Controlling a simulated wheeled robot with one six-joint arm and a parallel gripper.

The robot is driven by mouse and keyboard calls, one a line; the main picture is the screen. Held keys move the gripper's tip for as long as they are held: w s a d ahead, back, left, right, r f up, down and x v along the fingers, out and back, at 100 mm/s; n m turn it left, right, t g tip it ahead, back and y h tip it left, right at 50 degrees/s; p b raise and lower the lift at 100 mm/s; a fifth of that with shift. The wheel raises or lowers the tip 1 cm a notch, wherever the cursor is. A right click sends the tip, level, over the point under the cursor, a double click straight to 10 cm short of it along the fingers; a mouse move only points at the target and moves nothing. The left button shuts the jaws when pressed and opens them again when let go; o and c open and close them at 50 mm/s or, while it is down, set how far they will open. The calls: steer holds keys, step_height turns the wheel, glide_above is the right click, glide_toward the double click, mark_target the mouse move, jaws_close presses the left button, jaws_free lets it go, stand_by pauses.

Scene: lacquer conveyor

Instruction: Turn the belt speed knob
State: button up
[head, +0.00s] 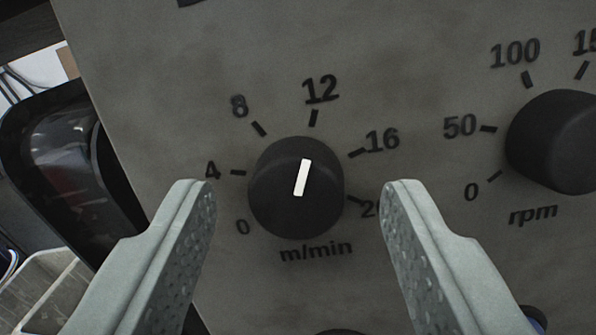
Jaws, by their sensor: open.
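The belt speed knob (274,196) is a round black knob on a grey panel, marked m/min, with a scale from 0 to 20. Its white pointer line (302,178) points up and slightly right, at about the 12 mark. My gripper (298,192) is open, with one finger to the left of the knob and one to the right. Gaps show between the fingers and the knob in the picture. The right finger partly covers the 20 label. I cannot tell how far the fingertips are from the panel.
A second black knob (562,142), marked rpm, stands on the panel (190,60) at the right. Part of another dark knob (342,332) shows at the bottom edge. Left of the panel edge is a glossy black object (55,165).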

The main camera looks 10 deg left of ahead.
steer(key=shift+w, duration=0.2)
steer(key=c, duration=1)
steer(key=shift+n, duration=0.3)
